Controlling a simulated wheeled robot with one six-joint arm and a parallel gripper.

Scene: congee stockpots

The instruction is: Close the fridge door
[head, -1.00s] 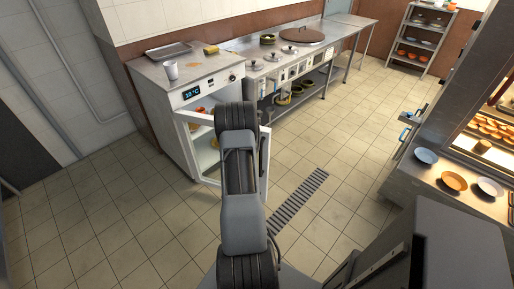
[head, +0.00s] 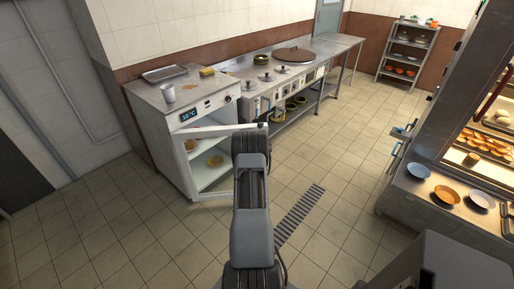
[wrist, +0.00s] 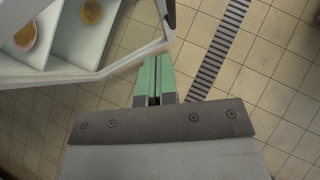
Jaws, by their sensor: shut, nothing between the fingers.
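The fridge is a white cabinet (head: 150,125) with a lit blue display, left of the stove counter. Its white-framed door (head: 215,131) stands partly open, its free end out to the right by my arm. Shelves with bowls show inside. In the wrist view the door's pale frame (wrist: 120,66) crosses the upper left, with a dark handle-like part at the top. My gripper (wrist: 153,62) has green fingers, shut and empty, close beside the door's frame corner; I cannot tell whether they touch. In the head view my arm hides the gripper and part of the door.
A cup (head: 168,93) and a metal tray (head: 165,74) sit on the fridge top. The stove counter (head: 330,48) runs behind to the right. A serving counter with plates (head: 447,194) stands at the right. The tiled floor between, with a drain grate (head: 299,216), is clear.

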